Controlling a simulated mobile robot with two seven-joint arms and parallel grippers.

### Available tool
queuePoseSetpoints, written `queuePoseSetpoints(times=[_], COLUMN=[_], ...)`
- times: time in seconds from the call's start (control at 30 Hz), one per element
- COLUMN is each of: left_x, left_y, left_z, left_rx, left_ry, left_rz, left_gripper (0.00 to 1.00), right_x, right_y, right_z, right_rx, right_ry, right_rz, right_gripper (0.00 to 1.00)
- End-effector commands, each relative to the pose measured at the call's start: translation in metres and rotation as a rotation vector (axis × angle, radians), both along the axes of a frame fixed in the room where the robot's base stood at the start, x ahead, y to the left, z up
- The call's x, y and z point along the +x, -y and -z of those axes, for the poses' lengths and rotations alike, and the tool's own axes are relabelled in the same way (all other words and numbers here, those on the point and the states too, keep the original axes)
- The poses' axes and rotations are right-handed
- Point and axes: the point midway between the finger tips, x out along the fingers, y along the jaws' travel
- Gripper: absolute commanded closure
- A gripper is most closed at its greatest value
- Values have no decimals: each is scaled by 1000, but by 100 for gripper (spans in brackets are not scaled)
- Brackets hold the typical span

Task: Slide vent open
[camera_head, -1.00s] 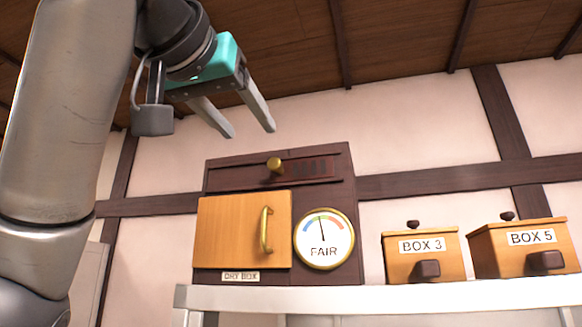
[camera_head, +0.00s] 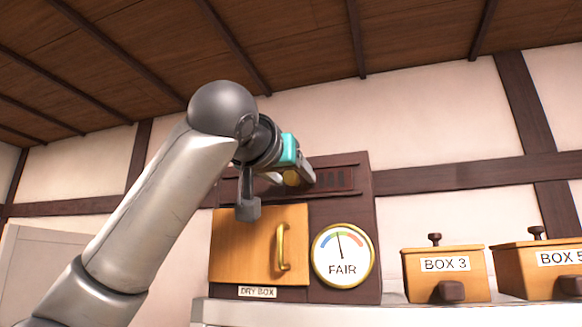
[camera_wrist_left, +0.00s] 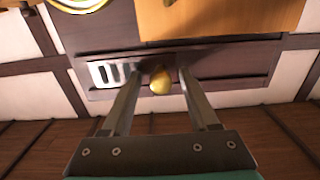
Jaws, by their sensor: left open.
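The dark wooden dry box (camera_head: 365,215) stands on a white-topped surface, with the vent strip along its upper front. The vent's slots (camera_head: 332,179) lie to the right of its round brass knob (camera_head: 291,178). My left gripper (camera_head: 302,176) is at the knob and partly hides it. In the left wrist view, which is upside down, the brass knob (camera_wrist_left: 160,82) sits between the two open fingers of the left gripper (camera_wrist_left: 160,76), with gaps on both sides. The pale slots (camera_wrist_left: 113,73) show to the left there. My right gripper is not in view.
Below the vent are an orange door (camera_head: 245,245) with a brass handle (camera_head: 282,247) and a round gauge (camera_head: 343,255) reading FAIR. BOX 3 (camera_head: 420,285) and BOX 5 (camera_head: 520,275) stand to the right. The wall above the dry box is clear.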

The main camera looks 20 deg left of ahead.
Motion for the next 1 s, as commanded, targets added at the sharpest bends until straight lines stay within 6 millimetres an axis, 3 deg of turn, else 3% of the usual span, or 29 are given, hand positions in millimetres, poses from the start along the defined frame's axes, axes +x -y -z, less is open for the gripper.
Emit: queuePoseSetpoints(times=[0.3,0.83,1.0], left_x=[3,3,3], left_y=[0,0,0], left_z=[1,0,0], left_rx=[0,0,0], left_ry=[-1,0,0], left_rz=[-1,-1,0], left_gripper=[39,98,100], right_x=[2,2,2], right_y=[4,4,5], right_z=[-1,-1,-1], right_rx=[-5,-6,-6], right_ry=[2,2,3], right_rz=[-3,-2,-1], right_gripper=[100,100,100])
